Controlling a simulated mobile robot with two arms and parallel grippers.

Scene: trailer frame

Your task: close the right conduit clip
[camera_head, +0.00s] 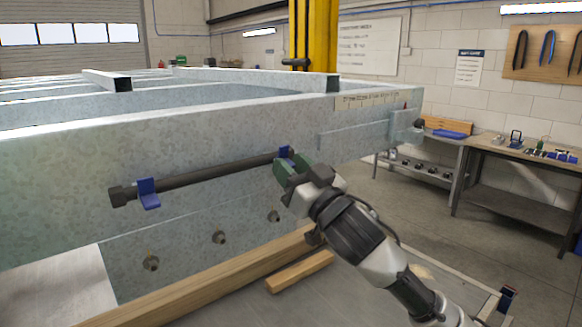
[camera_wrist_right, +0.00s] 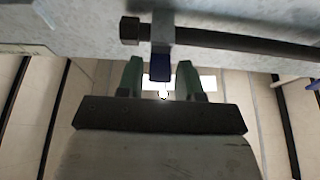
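A dark conduit (camera_head: 215,174) runs along the grey steel frame side. The left conduit clip (camera_head: 148,193) is blue, with its flap sticking out below the conduit. The right conduit clip (camera_head: 285,152) is near the conduit's far end, partly hidden by my right gripper (camera_head: 283,170). In the right wrist view, the right clip's blue flap (camera_wrist_right: 160,66) hangs down from the conduit (camera_wrist_right: 240,42) and looks open. My right gripper (camera_wrist_right: 160,75) has its green fingers apart, one on each side of the flap. I cannot tell whether they touch it. My left gripper is out of view.
The steel frame (camera_head: 60,165) fills the left side. Bolts (camera_head: 219,237) stick out below the conduit, and wooden beams (camera_head: 200,289) lie beneath. A workbench (camera_head: 520,151) with small tools stands at the right, with open floor before it.

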